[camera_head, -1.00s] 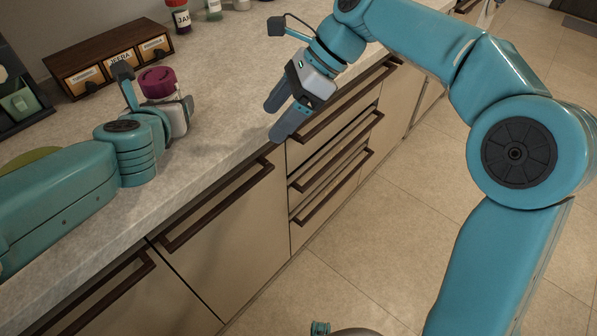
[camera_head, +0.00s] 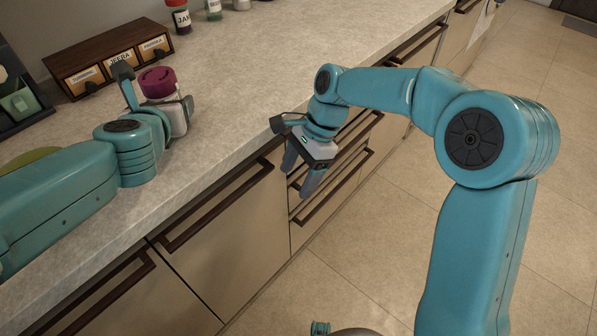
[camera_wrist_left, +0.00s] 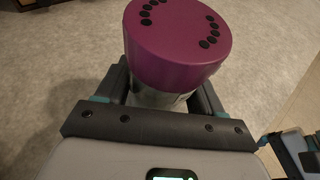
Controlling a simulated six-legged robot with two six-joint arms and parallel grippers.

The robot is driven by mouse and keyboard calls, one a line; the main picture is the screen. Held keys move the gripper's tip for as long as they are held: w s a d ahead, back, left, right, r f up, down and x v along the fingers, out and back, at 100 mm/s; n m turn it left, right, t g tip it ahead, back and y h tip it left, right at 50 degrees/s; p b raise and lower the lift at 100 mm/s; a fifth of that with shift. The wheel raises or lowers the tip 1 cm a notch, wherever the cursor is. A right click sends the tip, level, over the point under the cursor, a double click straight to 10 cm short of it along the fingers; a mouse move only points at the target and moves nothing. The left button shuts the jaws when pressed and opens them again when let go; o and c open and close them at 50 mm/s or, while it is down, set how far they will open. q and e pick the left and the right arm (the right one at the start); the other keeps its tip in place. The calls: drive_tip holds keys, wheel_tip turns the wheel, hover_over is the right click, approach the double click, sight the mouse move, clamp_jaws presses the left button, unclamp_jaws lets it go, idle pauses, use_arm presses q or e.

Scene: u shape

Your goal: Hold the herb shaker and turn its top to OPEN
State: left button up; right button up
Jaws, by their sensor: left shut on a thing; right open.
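The herb shaker has a purple top (camera_head: 158,82) with dark dots, which shows large in the left wrist view (camera_wrist_left: 178,40). My left gripper (camera_head: 176,118) is shut on the shaker's pale body below the top, and the shaker is upright at the counter. Whether its base touches the counter is hidden. My right gripper (camera_head: 304,180) is open and empty, pointing down in front of the drawers, to the right of the shaker and apart from it. No OPEN mark can be read on the top.
A wooden box with small labelled drawers (camera_head: 108,58) stands behind the shaker. Jars, one red-topped (camera_head: 181,20) and one green (camera_head: 213,9), stand at the back. A dark rack (camera_head: 18,100) is at the far left. The counter (camera_head: 265,70) right of the shaker is clear.

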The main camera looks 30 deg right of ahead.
sight(158, 76)
drive_tip(key=o, duration=0.3)
drive_tip(key=w+d+r+n+t+h, duration=0.2)
drive_tip(key=d+r+t, duration=0.1)
drive_tip(key=d, duration=0.4)
drive_tip(key=w+d+r+n+t+h, duration=0.1)
drive_tip(key=d+r+n+t, duration=0.15)
drive_tip(key=d, duration=0.35)
drive_tip(key=w+a+r+n+t+y, duration=0.1)
drive_tip(key=a+r+n, duration=0.2)
drive_tip(key=a+r, duration=0.1)
drive_tip(key=w+a+r+n+t+y, duration=0.1)
drive_tip(key=w+a+r+n, duration=0.1)
drive_tip(key=a+r+n, duration=0.2)
drive_tip(key=w+a+r+n+t, duration=0.2)
drive_tip(key=a+r+n, duration=0.2)
drive_tip(key=a, duration=0.2)
drive_tip(key=shift+a+r+y, duration=0.15)
drive_tip(key=shift+a+y, duration=0.05)
drive_tip(key=shift+y, duration=0.2)
drive_tip(key=s+a+r+n+t+y, duration=0.2)
drive_tip(key=s+a+r+n+y, duration=0.1)
drive_tip(key=a+r+n, duration=0.75)
drive_tip(key=shift+m, duration=0.8)
drive_tip(key=x, duration=0.4)
drive_tip(key=s+x, duration=0.1)
drive_tip(key=x, duration=0.4)
drive_tip(key=a+f+x, duration=0.1)
drive_tip(key=x, duration=0.3)
drive_tip(key=shift+w+a+f, duration=0.1)
drive_tip(key=shift+a+f, duration=0.15)
